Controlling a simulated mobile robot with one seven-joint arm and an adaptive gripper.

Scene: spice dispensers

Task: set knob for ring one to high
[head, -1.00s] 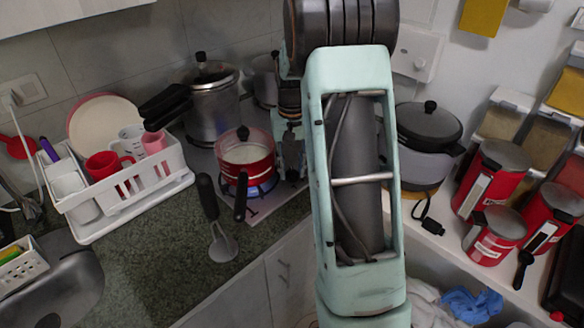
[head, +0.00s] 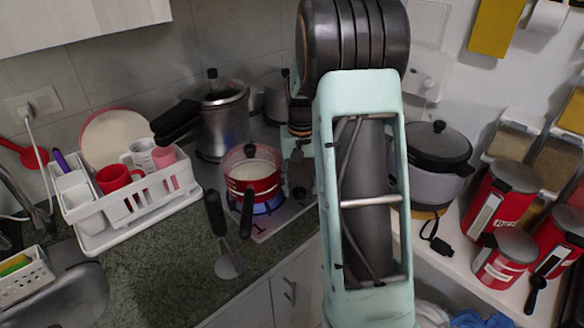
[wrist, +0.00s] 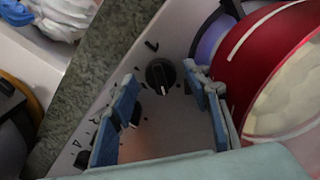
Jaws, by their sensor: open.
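The stove (head: 290,215) is a pale panel on the counter, seen close in the wrist view (wrist: 182,22). One round black knob (wrist: 160,74) with a light pointer line shows between my fingertips, apart from both. A second dark knob (wrist: 135,116) is partly hidden by the left finger. Small dark marks are printed by the knobs; I cannot tell which one is ring one. My gripper (wrist: 161,80) is open, its blue fingers on either side of the first knob. In the head view my gripper is mostly hidden near the stove's front right.
A red pot (head: 252,185) sits on a burner with a blue glow, close beside my right finger in the wrist view (wrist: 262,60). A pressure cooker (head: 222,125) stands behind. A dish rack (head: 105,225) is left, a rice cooker (head: 430,185) right.

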